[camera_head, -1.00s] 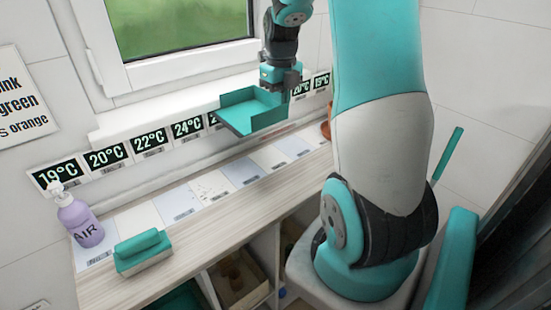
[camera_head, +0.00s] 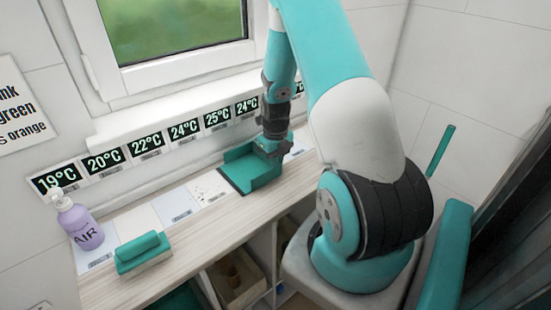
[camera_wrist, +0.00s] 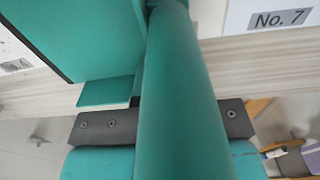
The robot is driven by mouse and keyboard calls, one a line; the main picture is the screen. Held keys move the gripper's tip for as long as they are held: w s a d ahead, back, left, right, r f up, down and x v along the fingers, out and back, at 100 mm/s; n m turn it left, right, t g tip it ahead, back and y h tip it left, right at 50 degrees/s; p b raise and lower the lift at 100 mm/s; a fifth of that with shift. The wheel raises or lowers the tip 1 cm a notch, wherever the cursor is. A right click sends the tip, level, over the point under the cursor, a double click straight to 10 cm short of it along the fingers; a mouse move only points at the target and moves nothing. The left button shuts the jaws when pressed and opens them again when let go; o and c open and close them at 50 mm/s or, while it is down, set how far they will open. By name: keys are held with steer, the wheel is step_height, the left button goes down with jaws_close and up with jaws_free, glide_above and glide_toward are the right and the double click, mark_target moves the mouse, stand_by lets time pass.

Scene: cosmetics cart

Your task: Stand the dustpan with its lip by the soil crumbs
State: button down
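The teal dustpan (camera_head: 248,176) is at the counter in the head view, low over or resting on it; I cannot tell whether it touches. Its open lip faces left, close to the right of the dark soil crumbs (camera_head: 204,192) on a pale card. My gripper (camera_head: 270,148) is shut on the dustpan's handle at its right end. In the wrist view the thick teal handle (camera_wrist: 182,95) runs between the dark finger pads, with the pan (camera_wrist: 85,35) at the upper left. The handle hides part of the fingers.
A teal brush (camera_head: 143,253) lies on the wooden counter (camera_head: 165,275) at the front left. A lilac pump bottle (camera_head: 80,225) stands left of it. Temperature signs (camera_head: 146,147) line the wall under the window. Open shelves with a bin (camera_head: 235,280) are below the counter.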

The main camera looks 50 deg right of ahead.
steer(key=shift+f, duration=0.2)
steer(key=c, duration=1.3)
jaws_free()
steer(key=shift+c, duration=0.2)
steer(key=shift+r, duration=0.15)
